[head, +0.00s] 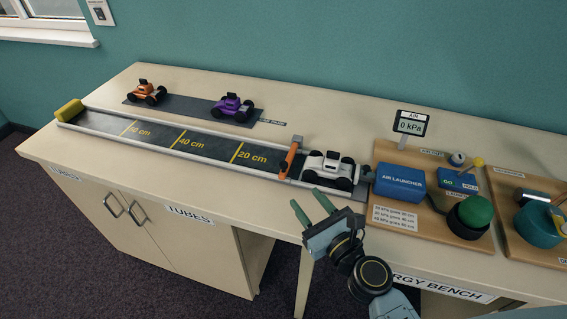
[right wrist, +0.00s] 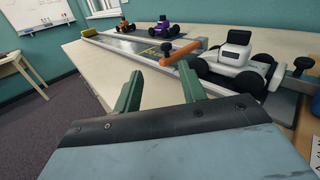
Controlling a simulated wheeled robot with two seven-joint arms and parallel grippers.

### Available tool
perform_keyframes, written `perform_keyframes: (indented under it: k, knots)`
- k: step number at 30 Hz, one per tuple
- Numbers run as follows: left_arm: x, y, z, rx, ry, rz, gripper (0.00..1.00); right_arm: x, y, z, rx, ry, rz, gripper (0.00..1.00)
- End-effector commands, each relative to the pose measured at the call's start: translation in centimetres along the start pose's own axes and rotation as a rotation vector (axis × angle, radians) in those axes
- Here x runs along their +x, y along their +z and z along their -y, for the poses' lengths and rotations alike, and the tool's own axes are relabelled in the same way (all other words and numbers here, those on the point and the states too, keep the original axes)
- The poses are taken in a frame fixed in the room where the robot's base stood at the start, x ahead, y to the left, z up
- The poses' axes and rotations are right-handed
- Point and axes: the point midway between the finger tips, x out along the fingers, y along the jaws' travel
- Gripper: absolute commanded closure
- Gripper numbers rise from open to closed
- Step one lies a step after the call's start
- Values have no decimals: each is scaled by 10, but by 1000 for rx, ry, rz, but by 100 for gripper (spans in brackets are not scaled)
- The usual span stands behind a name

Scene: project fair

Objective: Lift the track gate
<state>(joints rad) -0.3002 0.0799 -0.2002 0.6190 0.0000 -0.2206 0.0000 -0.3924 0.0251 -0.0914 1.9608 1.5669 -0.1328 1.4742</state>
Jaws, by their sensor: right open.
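The track gate (head: 290,157) is an orange bar with a dark post, set across the grey track (head: 190,141) just left of the white car (head: 328,170). In the right wrist view the gate (right wrist: 183,52) lies lowered across the track in front of the white car (right wrist: 234,62). My right gripper (head: 311,207) is open and empty, in front of the track near the table's front edge. In the right wrist view its green fingers (right wrist: 162,88) point toward the gate and stand apart from it. My left gripper is not in view.
An orange car (head: 147,92) and a purple car (head: 233,106) stand on a dark strip behind the track. A blue air launcher (head: 400,182) adjoins the track's right end. A yellow block (head: 69,110) closes the far left end.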

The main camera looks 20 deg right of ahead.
Motion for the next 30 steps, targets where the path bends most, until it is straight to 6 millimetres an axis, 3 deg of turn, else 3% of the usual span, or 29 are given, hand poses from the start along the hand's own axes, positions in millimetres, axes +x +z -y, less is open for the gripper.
perform_keyframes:
  k: [8, 22, 30]
  knots:
    - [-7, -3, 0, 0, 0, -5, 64, 23, 1, 8, 94, -39, 3, 59]
    - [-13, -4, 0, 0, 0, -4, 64, 112, 0, 10, 89, -35, 3, 59]
    - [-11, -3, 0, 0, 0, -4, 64, 134, -2, 11, 89, -36, 0, 59]
